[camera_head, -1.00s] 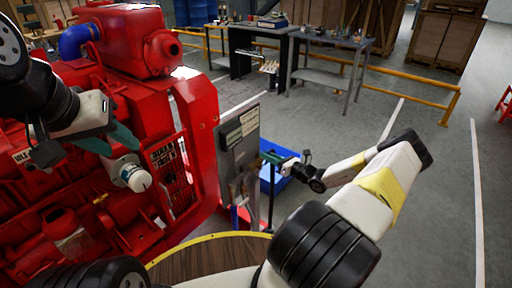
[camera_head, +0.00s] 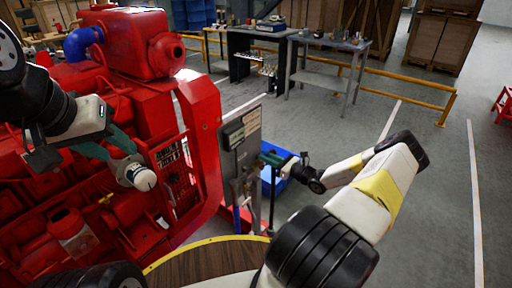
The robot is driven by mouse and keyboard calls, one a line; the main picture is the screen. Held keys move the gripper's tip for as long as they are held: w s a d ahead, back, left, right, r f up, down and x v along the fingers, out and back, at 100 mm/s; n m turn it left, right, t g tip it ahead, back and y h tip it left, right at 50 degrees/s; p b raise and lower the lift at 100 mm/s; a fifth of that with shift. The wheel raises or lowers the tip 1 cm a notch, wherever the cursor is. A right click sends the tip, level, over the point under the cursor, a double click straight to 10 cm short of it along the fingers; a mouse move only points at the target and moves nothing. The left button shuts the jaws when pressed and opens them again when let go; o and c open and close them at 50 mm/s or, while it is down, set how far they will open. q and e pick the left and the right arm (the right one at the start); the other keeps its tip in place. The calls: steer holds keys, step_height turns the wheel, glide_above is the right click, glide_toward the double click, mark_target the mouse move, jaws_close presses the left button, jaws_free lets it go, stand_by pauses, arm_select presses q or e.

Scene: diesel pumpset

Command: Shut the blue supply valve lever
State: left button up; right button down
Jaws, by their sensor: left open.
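My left gripper (camera_head: 124,158) has teal fingers, which are open beside a white round cap (camera_head: 144,180) on the red engine (camera_head: 120,95). I cannot tell whether they touch it. My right gripper (camera_head: 268,160), also with teal fingers, is beside the grey upright panel (camera_head: 240,140), right of the engine. Its finger gap is too small to judge. A narrow blue upright strip (camera_head: 237,219) shows at the panel's foot. I cannot tell whether it is part of the blue supply valve; no blue lever can be made out clearly.
A blue bin (camera_head: 274,177) stands behind my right gripper. A round wooden top with a yellow rim (camera_head: 205,240) is in front. Workbenches (camera_head: 330,45) and a yellow rail (camera_head: 405,95) stand at the back.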

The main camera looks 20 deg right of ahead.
steer(key=c, duration=1.3)
jaws_free()
steer(key=shift+f, duration=0.1)
steer(key=shift+v, duration=3.95)
